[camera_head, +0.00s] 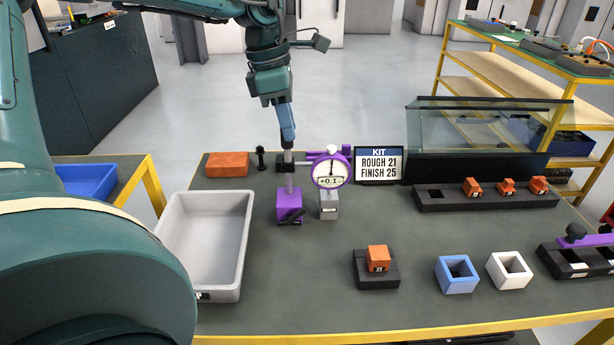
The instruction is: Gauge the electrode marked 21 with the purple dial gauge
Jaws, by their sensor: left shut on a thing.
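The purple dial gauge (331,169) stands at the back middle of the table, with a purple base (289,206), an upright post and a round dial reading about +0.1. A small grey block (328,206) is under the dial. My left gripper (287,160) points down at the top of the post and is shut on part of the gauge stand; its fingertips are small and hard to make out. A copper electrode (378,258) sits on a dark block (376,279) at the front middle; its mark is too small to read surely. My right gripper is out of view.
A sign (379,166) reads rough 21, finish 25. A dark rack (478,199) holds several copper electrodes. A grey tray (244,225) is at left. Blue (456,274) and white (510,271) square holders stand front right. A purple-topped fixture (577,240) is at the right edge.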

